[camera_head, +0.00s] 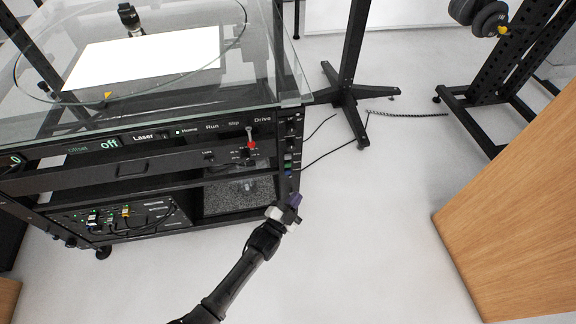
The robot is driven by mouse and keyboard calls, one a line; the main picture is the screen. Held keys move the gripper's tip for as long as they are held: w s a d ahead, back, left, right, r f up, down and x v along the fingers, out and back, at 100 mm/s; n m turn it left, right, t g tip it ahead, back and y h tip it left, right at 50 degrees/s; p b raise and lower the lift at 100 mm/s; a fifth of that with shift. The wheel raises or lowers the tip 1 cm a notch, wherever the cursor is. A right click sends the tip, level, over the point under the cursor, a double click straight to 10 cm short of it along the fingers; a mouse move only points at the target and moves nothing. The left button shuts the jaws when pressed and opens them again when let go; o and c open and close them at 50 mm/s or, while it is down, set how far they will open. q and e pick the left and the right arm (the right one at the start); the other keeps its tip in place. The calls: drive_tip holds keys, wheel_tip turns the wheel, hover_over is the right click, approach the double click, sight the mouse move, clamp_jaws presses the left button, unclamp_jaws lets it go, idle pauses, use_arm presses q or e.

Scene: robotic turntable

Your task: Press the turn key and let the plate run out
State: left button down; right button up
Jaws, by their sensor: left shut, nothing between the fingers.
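The turntable cabinet has a clear round plate (228,42) on top, over a bright white rectangle (145,58). Its front panel (185,133) carries the words Laser, Home, Run, Slip and Drive, and a green "Off" readout. A small lever with a red part (251,144) stands below Drive. Small controls line the cabinet's right front post (290,150); I cannot tell which one is the turn key. My left gripper (293,203) is shut and empty, in front of the lower part of this post. Whether it touches anything is unclear. My right gripper is out of view.
Glass sheet (290,85) overhangs the cabinet's right front corner. A black stand (350,95) with spread feet is behind right, with thin cables on the floor. A wooden panel (520,210) stands at right. The pale floor between is clear.

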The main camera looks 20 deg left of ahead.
sight(288, 165)
use_arm(q)
drive_tip(key=w+a+b, duration=0.4)
drive_tip(key=w+a, duration=0.1)
drive_tip(key=w, duration=0.2)
drive_tip(key=shift+w+b, duration=0.15)
drive_tip(key=shift+b, duration=0.25)
idle(0.7)
idle(0.8)
idle(0.6)
drive_tip(key=shift+w, duration=0.15)
drive_tip(key=shift+w+a, duration=0.2)
drive_tip(key=shift+w, duration=0.05)
